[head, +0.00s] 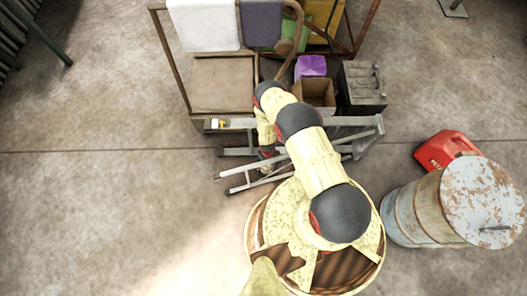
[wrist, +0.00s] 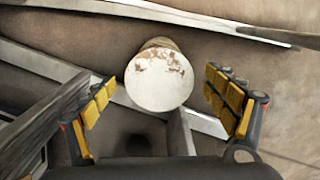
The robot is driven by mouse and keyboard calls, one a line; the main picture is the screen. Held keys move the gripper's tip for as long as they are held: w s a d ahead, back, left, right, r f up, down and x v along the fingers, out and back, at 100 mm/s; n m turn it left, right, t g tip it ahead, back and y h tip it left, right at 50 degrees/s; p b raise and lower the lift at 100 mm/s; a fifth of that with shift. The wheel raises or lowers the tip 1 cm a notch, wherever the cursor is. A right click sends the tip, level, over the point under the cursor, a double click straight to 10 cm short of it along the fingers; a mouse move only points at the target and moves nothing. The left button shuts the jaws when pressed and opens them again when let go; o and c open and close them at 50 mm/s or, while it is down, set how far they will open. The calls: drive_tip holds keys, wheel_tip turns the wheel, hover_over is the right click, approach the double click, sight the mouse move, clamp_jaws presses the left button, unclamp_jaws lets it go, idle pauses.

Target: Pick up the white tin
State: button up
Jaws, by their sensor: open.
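The white tin (wrist: 158,82) shows in the wrist view as a round, pale end with rusty brown patches along its upper edge. A strip of its brownish side shows above. My gripper (wrist: 160,92) is open, with one yellow-padded finger to the left of the tin and one to the right. Clear gaps show between the tin and both fingers. In the head view my gripper (head: 266,158) is small and partly hidden by my arm, over the ladder. I cannot make out the tin there.
A grey ladder (head: 240,181) lies under my arm. A small white and yellow item (head: 218,124) sits at the rack's front edge (head: 192,120). Floor at left is clear.

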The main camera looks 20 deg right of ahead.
drive_tip(key=shift+d+f, duration=0.15)
drive_tip(key=shift+f, duration=0.45)
wheel_tip(320, 180, down, 8)
drive_tip(key=b, duration=0.4)
drive_tip(key=shift+w+r, duration=0.15)
drive_tip(key=shift+r, duration=0.15)
drive_tip(key=shift+c, duration=0.4)
drive_tip(key=c, duration=1.5)
drive_tip(key=shift+o, duration=0.2)
